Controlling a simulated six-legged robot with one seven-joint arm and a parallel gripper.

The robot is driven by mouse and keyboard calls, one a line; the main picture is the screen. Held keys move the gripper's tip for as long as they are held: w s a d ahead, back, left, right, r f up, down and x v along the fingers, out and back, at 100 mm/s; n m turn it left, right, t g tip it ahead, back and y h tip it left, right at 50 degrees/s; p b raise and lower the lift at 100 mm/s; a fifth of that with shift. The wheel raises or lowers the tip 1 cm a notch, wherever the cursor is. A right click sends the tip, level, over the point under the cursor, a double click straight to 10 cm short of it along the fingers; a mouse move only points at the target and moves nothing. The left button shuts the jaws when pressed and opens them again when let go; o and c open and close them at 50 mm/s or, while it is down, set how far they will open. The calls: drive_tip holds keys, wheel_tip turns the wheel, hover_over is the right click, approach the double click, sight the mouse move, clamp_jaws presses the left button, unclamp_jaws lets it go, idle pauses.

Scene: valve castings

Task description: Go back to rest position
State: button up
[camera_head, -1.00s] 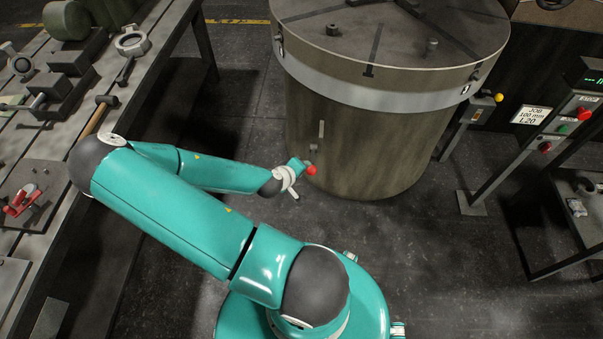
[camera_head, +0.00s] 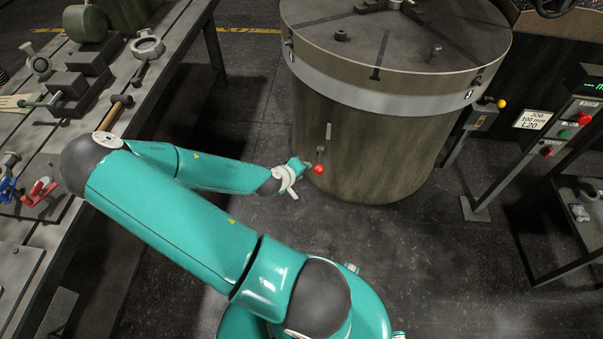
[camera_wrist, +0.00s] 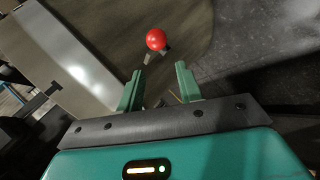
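My gripper (camera_head: 297,168) is at the end of my teal arm, low in front of the large drum-shaped machine. In the wrist view my gripper (camera_wrist: 160,88) has its two green fingers apart with nothing between them. A red ball knob (camera_head: 318,169) on a lever sits low on the drum's side, just right of the gripper in the head view. In the wrist view the red knob (camera_wrist: 156,39) is beyond the fingertips, and a gap shows between them.
The drum machine (camera_head: 365,150) with a round table stands ahead. A workbench (camera_head: 130,75) with tools, a hammer (camera_head: 113,113) and clamps runs along the left. Control posts with a yellow knob (camera_head: 501,104) and red button (camera_head: 584,118) stand right. Dark floor (camera_head: 450,270) is clear at lower right.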

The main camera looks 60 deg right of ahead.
idle(0.7)
drive_tip(key=w+a+r+m+t+y, duration=0.15)
drive_tip(key=w+a+y, duration=0.45)
drive_tip(key=a, duration=0.6)
drive_tip(key=w+a+r+t+y, duration=0.2)
drive_tip(key=w+a+r, duration=0.5)
drive_tip(key=a+r, duration=0.45)
drive_tip(key=s+a+r+n, duration=0.1)
drive_tip(key=s+a+r, duration=0.2)
drive_tip(key=r, duration=0.5)
drive_tip(key=s+a+r+n+t+y, duration=0.1)
drive_tip(key=s+a+r, duration=0.3)
drive_tip(key=r, duration=0.5)
drive_tip(key=s+a+r+n+t+y, duration=0.1)
drive_tip(key=s+a+r+n, duration=0.2)
drive_tip(key=a+r, duration=0.3)
wheel_tip(320, 180, up, 2)
drive_tip(key=shift+s+a+r, duration=0.2)
drive_tip(key=shift+s+a, duration=0.2)
drive_tip(key=shift+s, duration=0.25)
drive_tip(key=shift+d+t, duration=0.2)
drive_tip(key=shift+t, duration=0.05)
